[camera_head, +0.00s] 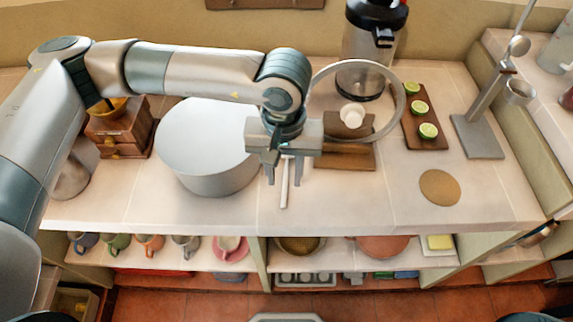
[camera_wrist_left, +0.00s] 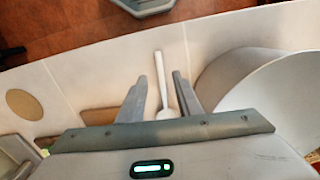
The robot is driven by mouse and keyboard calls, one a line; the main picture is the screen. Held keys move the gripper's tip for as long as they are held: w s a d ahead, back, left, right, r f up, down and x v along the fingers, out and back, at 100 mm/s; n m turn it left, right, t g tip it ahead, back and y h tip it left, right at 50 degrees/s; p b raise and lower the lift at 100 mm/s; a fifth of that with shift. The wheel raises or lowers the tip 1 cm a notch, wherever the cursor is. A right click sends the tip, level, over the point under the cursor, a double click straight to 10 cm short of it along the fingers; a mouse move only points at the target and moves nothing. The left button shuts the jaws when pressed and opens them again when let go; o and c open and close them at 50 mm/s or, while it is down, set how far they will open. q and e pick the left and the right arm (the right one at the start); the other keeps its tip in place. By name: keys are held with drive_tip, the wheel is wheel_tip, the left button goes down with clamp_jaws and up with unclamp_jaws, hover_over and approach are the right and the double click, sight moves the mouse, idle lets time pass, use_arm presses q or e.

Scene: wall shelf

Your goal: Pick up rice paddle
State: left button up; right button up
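The rice paddle (camera_head: 284,192) is a slim white utensil lying on the pale counter, its handle pointing toward the front edge. It also shows in the left wrist view (camera_wrist_left: 163,85), where its wider end is partly hidden by the gripper body. My left gripper (camera_head: 284,181) points down over the paddle. In the left wrist view its two fingers (camera_wrist_left: 159,77) are apart, one on each side of the paddle, with gaps visible. I cannot tell how high the fingertips are above the counter. My right gripper is in no view.
A large white pot (camera_head: 205,185) stands just left of the gripper. A wooden board (camera_head: 345,160) and an upright ring (camera_head: 398,95) are to the right. A round cork mat (camera_head: 440,188) lies farther right. The front counter strip (camera_head: 340,208) is clear.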

sight(285, 189)
use_arm(q)
drive_tip(key=shift+w+f+p, duration=0.15)
drive_tip(key=shift+f+p, duration=0.5)
drive_tip(key=shift+p, duration=0.2)
wheel_tip(285, 189, down, 3)
drive_tip(key=shift+w+p, duration=0.1)
drive_tip(key=shift+p, duration=0.7)
drive_tip(key=shift+f, duration=0.45)
drive_tip(key=shift+c, duration=0.3)
clamp_jaws()
